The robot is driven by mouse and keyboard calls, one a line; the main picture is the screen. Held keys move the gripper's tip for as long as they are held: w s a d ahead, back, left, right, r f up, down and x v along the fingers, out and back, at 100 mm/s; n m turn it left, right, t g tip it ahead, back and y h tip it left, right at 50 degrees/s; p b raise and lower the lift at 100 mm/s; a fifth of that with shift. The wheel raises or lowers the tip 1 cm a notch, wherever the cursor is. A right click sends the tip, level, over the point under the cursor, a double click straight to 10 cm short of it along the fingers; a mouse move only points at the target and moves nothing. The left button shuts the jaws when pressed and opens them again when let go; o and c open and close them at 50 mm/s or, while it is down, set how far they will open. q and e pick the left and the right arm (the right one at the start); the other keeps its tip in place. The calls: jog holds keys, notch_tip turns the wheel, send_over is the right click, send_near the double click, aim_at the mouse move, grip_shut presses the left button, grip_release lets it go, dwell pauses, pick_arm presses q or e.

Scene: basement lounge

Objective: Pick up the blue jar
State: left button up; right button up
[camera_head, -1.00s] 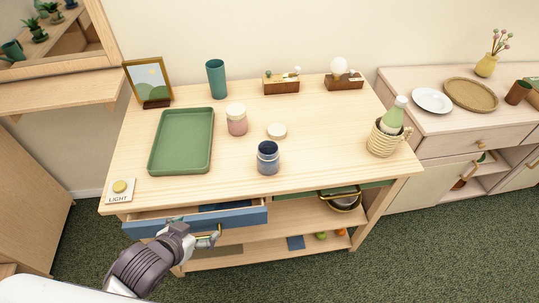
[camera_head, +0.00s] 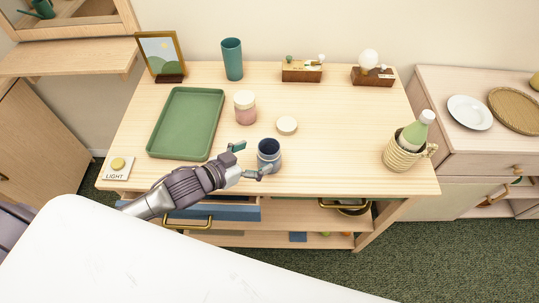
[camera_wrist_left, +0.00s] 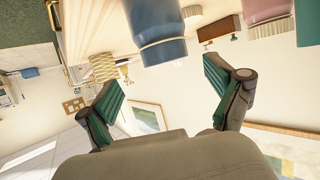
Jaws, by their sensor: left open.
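The blue jar (camera_head: 269,155) stands upright near the table's front edge, right of the green tray. In the head view my left gripper (camera_head: 252,160) is just left of it, its open fingers pointing at the jar. The wrist view appears upside down; there the blue jar (camera_wrist_left: 158,35) hangs from the top, ahead of the gap between the open fingers of my left gripper (camera_wrist_left: 165,88). Nothing is between the fingers, and whether one touches the jar cannot be told. My right gripper is in neither view.
A pink jar (camera_head: 245,108) and a round pale lid (camera_head: 287,125) stand behind the blue jar. The green tray (camera_head: 160,145) lies left. A basket with a bottle (camera_head: 398,156) stands right. A blue drawer (camera_head: 235,209) shows below the tabletop. Table right of the jar is clear.

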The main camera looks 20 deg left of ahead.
aim_at(276, 145)
pick_arm(q)
jog(key=shift+x, duration=1.05)
jog(key=shift+w+d+f+p, duration=0.1)
jog(key=shift+w+d+p, duration=0.1)
jog(key=shift+w+p, duration=0.7)
jog(key=x, duration=0.2)
jog(key=shift+w+f, duration=0.2)
jog(key=shift+w, duration=0.05)
jog(key=shift+w+d+f, duration=0.1)
jog(key=shift+w+f, duration=0.05)
jog(key=c, duration=1.7)
jog(key=shift+c, duration=0.2)
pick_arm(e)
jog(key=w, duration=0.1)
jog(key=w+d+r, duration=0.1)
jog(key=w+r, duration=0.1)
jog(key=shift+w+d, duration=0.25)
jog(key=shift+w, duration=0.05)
